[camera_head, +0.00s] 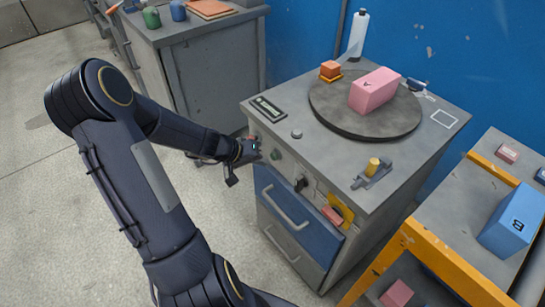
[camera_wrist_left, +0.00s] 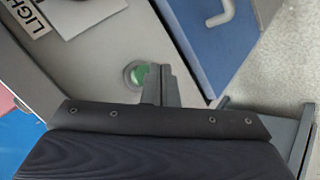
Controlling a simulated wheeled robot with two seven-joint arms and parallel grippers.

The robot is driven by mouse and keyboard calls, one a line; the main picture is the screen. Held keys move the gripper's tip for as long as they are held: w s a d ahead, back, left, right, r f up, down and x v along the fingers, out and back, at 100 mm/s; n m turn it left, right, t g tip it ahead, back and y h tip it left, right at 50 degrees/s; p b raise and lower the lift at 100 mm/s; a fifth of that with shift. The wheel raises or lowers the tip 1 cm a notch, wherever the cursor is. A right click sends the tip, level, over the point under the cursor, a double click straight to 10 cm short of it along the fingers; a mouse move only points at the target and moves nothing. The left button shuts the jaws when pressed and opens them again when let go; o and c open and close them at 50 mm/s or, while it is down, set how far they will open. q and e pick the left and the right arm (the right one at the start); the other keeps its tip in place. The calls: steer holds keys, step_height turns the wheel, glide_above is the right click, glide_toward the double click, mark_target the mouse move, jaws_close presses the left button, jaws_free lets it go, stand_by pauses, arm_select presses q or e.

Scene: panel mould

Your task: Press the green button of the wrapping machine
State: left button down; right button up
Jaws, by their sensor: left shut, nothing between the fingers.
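The wrapping machine (camera_head: 378,192) is a grey cabinet with a dark round turntable on top. Its green button (camera_head: 275,154) is on the front face, near the left corner. In the left wrist view the green button (camera_wrist_left: 136,74) sits in a round grey ring, partly covered by my fingers. My left gripper (camera_head: 254,150) is shut and empty, just left of the button in the head view. In the left wrist view its closed fingertips (camera_wrist_left: 159,72) overlap the button's right side; I cannot tell whether they touch it. My right gripper is not in view.
An orange-edged cart (camera_head: 465,215) with a blue box (camera_head: 510,222) stands at right.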

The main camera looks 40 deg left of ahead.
arm_select(q)
steer(key=shift+w+d+b, duration=0.1)
steer(key=shift+w+b, duration=0.2)
steer(key=shift+w, duration=0.1)
